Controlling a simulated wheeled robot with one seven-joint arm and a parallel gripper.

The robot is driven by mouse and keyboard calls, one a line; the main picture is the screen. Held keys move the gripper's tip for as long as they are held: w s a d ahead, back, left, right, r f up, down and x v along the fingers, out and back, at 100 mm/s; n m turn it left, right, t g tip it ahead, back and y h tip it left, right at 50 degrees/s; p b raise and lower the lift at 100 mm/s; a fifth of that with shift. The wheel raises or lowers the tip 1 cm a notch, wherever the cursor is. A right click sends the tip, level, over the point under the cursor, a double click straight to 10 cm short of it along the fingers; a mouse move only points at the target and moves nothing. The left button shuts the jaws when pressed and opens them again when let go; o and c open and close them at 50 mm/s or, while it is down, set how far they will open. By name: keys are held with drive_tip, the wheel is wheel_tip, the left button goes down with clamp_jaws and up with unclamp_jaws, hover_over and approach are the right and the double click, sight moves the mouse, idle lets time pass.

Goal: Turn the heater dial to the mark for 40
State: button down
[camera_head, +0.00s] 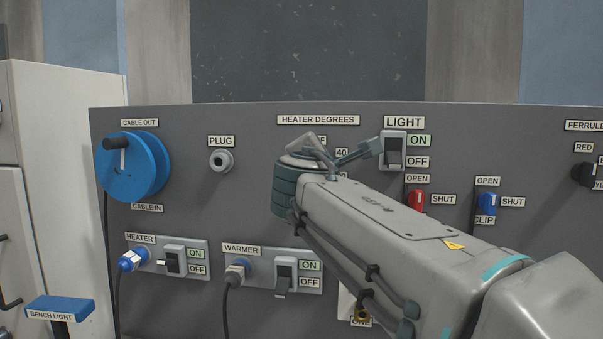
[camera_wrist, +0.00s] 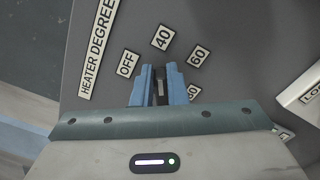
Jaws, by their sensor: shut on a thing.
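The heater dial (camera_wrist: 159,87) is a small dark knob, mostly covered by my gripper in the wrist view. My gripper (camera_wrist: 159,74) has its two blue fingers on either side of the knob, shut on it. The labels OFF (camera_wrist: 127,63), 40 (camera_wrist: 162,38) and 60 (camera_wrist: 199,55) fan around it; another label to the right is partly covered. The gap between the fingers points roughly towards 40. I cannot make out a pointer mark on the dial. In the head view my arm hides the dial below the HEATER DEGREES sign (camera_head: 318,119).
The light switch (camera_head: 394,151) stands close to the right of my wrist in the head view. A red lever (camera_head: 416,201) and a blue lever (camera_head: 487,204) lie further right. The plug socket (camera_head: 221,160) and blue cable reel (camera_head: 134,166) are on the left.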

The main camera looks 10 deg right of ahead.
drive_tip(key=shift+w+f, duration=0.1)
drive_tip(key=shift+f, duration=0.2)
drive_tip(key=c, duration=1.4)
unclamp_jaws()
drive_tip(key=shift+c, duration=0.2)
drive_tip(key=shift+r, duration=0.15)
